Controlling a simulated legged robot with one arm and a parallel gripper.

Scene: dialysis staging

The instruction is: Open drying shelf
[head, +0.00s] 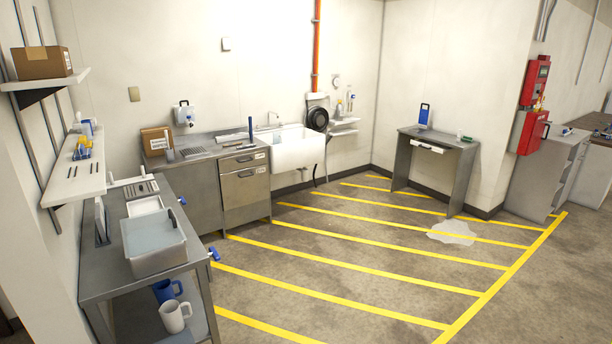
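No label I can read marks a drying shelf, so I cannot tell for sure which furniture it is. A long white wall shelf (72,189) at the left holds small yellow and blue items. Below it stands a grey metal bench (95,287) with a lower shelf and two blue handles (214,254) on its right side. A metal cabinet (246,199) by the sink has a drawer front above a larger front, both looking shut. A small grey table (404,160) at the back right has a white strip (427,148) under its top. My gripper is not in view.
A clear tub (152,262) stands on the bench; a blue jug (167,290) and white jug (174,317) sit below. A white sink (297,149) is at the back wall. The yellow-striped floor (350,255) is open, with a pale patch (452,232) near the table.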

